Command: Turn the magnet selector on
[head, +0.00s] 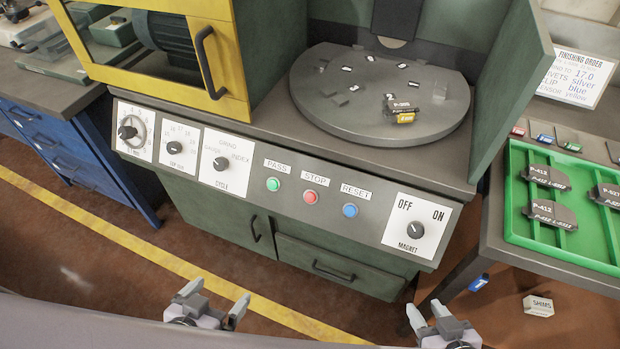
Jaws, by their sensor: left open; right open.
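The magnet selector (416,230) is a dark round knob on a white plate at the right end of the machine's front panel (345,222). The plate reads OFF at upper left, ON at upper right and MAGNET below. The knob's pointer looks turned toward the OFF side. My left gripper (213,299) is open and empty at the bottom, left of and well short of the panel. My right gripper (428,318) is open and empty at the bottom, below the selector and apart from it. Its lower part is cut off by the frame edge.
Green, red and blue buttons (311,196) and other dials (222,164) sit left on the panel. A green tray (590,215) stands at right. A shims box (538,305) lies on the floor. Space before the panel is clear.

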